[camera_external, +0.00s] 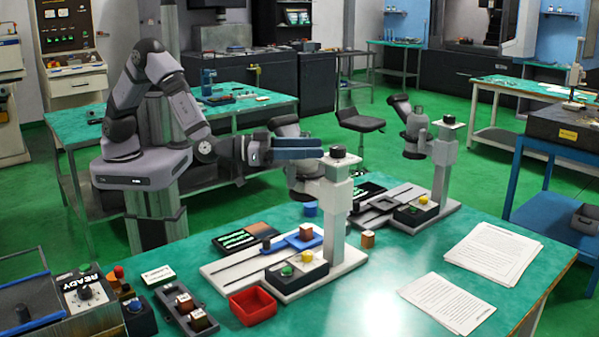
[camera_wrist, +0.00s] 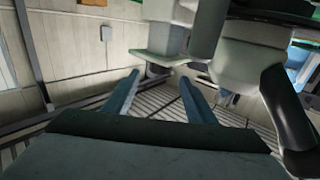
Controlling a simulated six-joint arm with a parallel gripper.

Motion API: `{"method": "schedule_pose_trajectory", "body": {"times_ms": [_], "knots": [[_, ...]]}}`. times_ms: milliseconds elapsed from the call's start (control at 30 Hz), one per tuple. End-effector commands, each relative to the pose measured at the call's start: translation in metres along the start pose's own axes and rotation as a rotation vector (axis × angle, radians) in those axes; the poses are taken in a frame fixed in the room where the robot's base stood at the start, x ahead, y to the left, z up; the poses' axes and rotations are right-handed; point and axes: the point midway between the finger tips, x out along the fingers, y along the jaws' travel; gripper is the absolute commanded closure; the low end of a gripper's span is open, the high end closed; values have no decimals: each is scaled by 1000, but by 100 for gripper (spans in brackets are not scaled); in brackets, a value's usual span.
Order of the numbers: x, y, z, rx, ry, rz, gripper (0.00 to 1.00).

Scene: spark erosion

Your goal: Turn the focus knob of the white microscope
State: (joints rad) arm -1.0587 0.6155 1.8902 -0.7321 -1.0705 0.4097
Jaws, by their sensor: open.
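The white microscope (camera_external: 333,222) stands on the near green table, with a pale column, a dark-and-white head and a light base. A black knob (camera_external: 337,151) sits on top of its column; I cannot tell whether this is the focus knob. My gripper (camera_external: 320,148) is level with the column top, just left of that knob in the picture; contact cannot be told. In the wrist view my blue fingers (camera_wrist: 160,90) are apart with nothing held. White microscope parts (camera_wrist: 166,38) fill the upper middle there, and a small dark round part shows beyond the fingers.
A second, similar microscope (camera_external: 440,165) stands behind to the right. The base carries a control box with green and yellow buttons (camera_external: 287,270). A red bin (camera_external: 253,305), a dark tray (camera_external: 186,308) and papers (camera_external: 493,252) lie around. A wooden-coloured block (camera_external: 368,239) is close to the column.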

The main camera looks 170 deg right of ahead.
Motion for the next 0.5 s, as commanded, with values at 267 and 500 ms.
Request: {"method": "schedule_pose_trajectory", "body": {"times_ms": [267,500], "knots": [[27,0,-2,-1,-2,-1,49],[55,0,-1,-1,-2,1,49]]}}
